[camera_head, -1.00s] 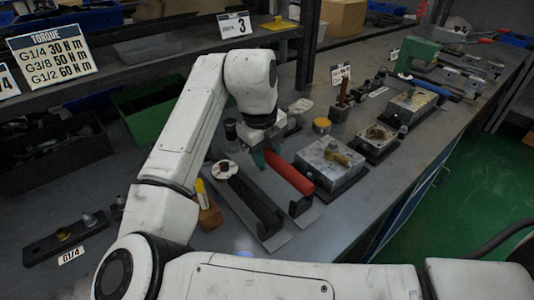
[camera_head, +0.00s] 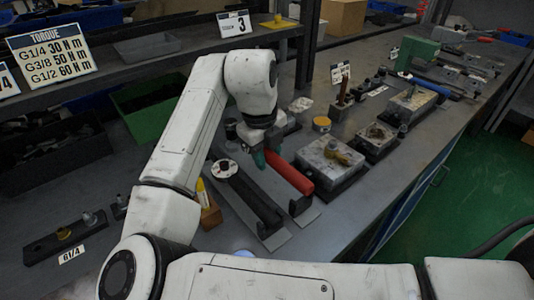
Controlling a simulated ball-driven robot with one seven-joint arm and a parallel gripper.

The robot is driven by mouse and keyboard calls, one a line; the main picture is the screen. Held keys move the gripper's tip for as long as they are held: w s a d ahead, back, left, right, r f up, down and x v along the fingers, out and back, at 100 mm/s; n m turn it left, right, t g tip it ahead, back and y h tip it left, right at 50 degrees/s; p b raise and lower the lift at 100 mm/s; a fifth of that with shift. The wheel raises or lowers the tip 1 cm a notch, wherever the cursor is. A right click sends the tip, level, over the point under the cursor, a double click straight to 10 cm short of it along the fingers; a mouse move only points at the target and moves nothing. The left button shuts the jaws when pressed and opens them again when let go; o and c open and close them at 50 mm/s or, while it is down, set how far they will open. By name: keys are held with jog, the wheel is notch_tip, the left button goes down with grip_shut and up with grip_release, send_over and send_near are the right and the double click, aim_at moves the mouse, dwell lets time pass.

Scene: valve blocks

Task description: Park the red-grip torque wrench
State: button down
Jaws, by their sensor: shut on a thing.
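The red-grip torque wrench (camera_head: 291,173) shows as a red bar slanting down to the right, right of the middle of the view. My gripper (camera_head: 264,157), with teal fingertips, is shut at the upper-left end of the red grip. The wrench's head is hidden behind my gripper and wrist. The red grip lies over a narrow grey cradle (camera_head: 306,215) with a black upright at its near end. I cannot tell whether the wrench touches the cradle. A second, longer cradle (camera_head: 275,238) runs alongside to the left, with a dark bar along it and a round white-topped piece (camera_head: 225,169) at its far end.
A valve block with a brass fitting (camera_head: 331,157) stands close to the right of the red grip. More blocks (camera_head: 376,137) stand beyond it. A wooden block with a yellow piece (camera_head: 209,207) is left of the cradles. A shelf with a torque sign (camera_head: 50,48) is at upper left.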

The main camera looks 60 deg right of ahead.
jog(key=shift+f+b, duration=1.15)
jog(key=shift+f, duration=0.75)
jog(key=c, duration=0.6)
grip_release()
jog(key=shift+c, duration=0.2)
jog(key=r, duration=0.3)
jog(key=a+r+p, duration=0.1)
jog(key=r, duration=0.6)
jog(key=shift+w+a+r+p, duration=0.15)
jog(key=shift+a+r+p, duration=0.15)
jog(key=shift+a+r, duration=0.05)
